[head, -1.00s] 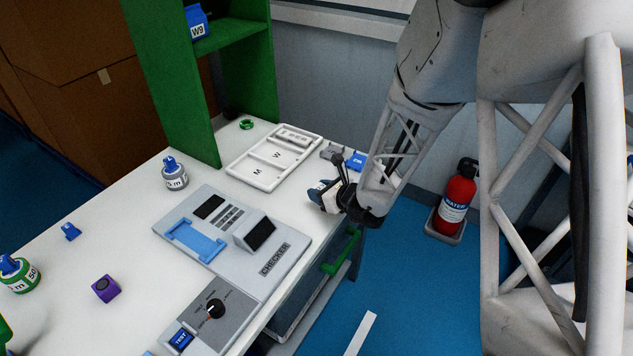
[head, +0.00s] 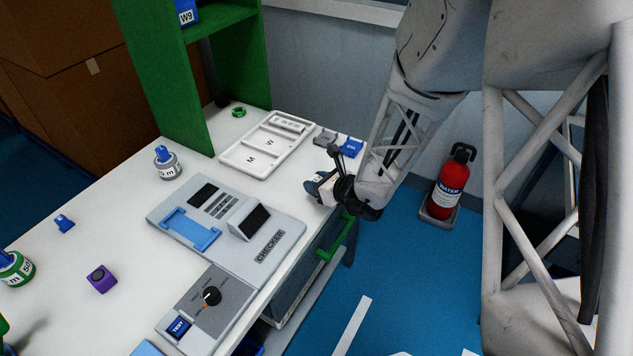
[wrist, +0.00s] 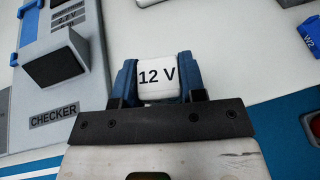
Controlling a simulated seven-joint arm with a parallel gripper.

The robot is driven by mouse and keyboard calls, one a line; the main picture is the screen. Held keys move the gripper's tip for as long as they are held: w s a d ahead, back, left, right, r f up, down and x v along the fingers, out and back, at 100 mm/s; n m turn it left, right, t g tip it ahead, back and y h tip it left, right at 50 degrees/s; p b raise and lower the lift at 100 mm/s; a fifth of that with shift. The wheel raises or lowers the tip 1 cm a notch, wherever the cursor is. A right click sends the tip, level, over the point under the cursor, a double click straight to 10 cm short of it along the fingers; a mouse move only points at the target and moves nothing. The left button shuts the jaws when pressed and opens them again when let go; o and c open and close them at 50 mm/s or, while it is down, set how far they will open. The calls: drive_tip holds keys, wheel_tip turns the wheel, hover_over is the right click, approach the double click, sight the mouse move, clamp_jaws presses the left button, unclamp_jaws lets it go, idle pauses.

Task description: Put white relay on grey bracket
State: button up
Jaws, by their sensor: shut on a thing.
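The white relay, marked "12 V" (wrist: 158,77), is held between the two blue fingers of my gripper (wrist: 158,85) in the wrist view. In the head view my gripper (head: 319,187) is above the right edge of the white table, and the relay is mostly hidden by the fingers. The grey bracket (head: 323,138) lies at the far right corner of the table, behind my gripper and next to a blue bracket (head: 351,147). The blue bracket, marked "W2", also shows at the right edge of the wrist view (wrist: 312,38); the grey one is not clearly seen there.
A grey checker (head: 255,262) lies on the table left of my gripper. A white tray (head: 232,163) lies left of the brackets, below a green shelf (head: 175,90). A green handle (head: 338,238) sticks out under the table edge. A fire extinguisher (head: 448,188) stands on the floor.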

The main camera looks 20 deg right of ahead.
drive_tip(key=w+d+r+n+g+y, duration=0.1)
drive_tip(key=w+d+n+y, duration=0.1)
drive_tip(key=w+d, duration=0.7)
drive_tip(key=shift+w+r+g, duration=0.25)
drive_tip(key=shift+w+g, duration=0.05)
drive_tip(key=shift+w, duration=1.05)
drive_tip(key=shift+w, duration=0.1)
hover_over(326, 138)
drive_tip(key=shift+f, duration=0.75)
drive_tip(key=shift+f, duration=1.75)
